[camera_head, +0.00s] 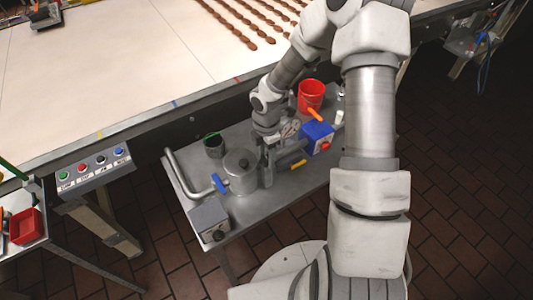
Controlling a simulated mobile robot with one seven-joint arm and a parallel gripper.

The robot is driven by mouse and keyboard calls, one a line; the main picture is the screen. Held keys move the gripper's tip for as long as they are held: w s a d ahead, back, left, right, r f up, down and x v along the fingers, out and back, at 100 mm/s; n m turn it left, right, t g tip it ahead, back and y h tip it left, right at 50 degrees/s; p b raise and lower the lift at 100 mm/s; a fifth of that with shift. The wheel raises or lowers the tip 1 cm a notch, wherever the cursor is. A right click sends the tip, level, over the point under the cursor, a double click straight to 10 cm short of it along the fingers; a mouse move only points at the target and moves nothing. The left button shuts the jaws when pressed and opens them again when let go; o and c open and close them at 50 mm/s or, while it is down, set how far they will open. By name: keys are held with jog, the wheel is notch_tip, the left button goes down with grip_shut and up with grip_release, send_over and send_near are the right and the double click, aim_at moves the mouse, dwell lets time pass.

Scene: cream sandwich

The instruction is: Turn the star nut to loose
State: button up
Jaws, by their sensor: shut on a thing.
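A round steel pot (240,166) with a lid stands on the grey cart. A blue handle (219,183) sits at its left front. My gripper (267,176) reaches down at the pot's right side, and its fingers are close together on something small there. The star nut cannot be made out apart from the fingers; it appears to be hidden between them. Which way the nut is turned cannot be seen.
On the cart (184,186) stand a dark cup (214,146), a grey box with a knob (209,220), a blue box (318,134), a red bucket (311,93) and a yellow piece (299,165). A conveyor (130,70) runs behind; a button panel (92,171) is left.

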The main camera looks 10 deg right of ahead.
aim_at(267, 159)
dwell(0.3)
jog(key=o, duration=1.4)
jog(key=shift+c, duration=0.2)
jog(key=shift+r, duration=0.1)
notch_tip(267, 159, up, 17)
jog(key=shift+r+p, duration=0.15)
jog(key=shift+p, duration=0.2)
jog(key=shift+s, duration=0.1)
